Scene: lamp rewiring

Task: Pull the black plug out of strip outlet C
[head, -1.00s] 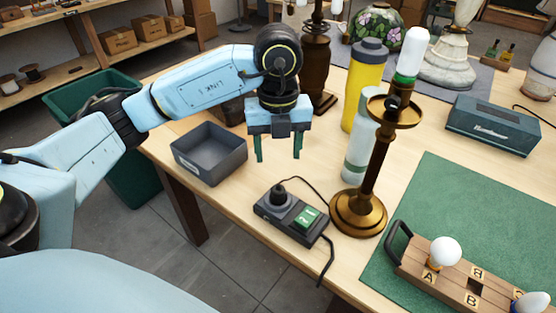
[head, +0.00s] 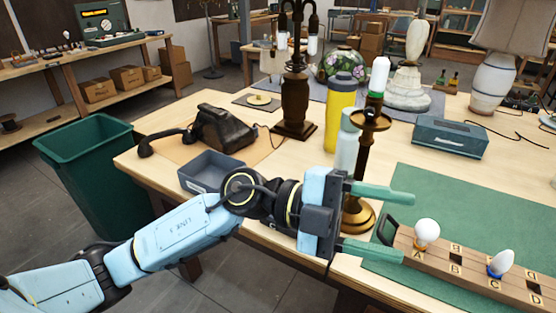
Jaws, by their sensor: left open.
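My left gripper (head: 408,228) is open and empty. Its two green fingers point right, with the gripper in front of the brass candlestick lamp's round base (head: 358,214) and the fingertips just left of a white bulb in the picture. I cannot make out a black plug or a power strip in this view. The gripper and wrist cover part of the table's near edge. A wooden block (head: 462,269) marked A, B, C and D lies at the lower right; it holds bulbs at A and C, not plugs. My right gripper is out of view.
A grey open tray (head: 203,178) and a black telephone (head: 226,128) are behind my left arm. A yellow bottle (head: 339,115) and a pale bottle (head: 347,150) stand behind the candlestick. A green mat (head: 445,205) has free room; a teal box (head: 450,138) sits beyond it.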

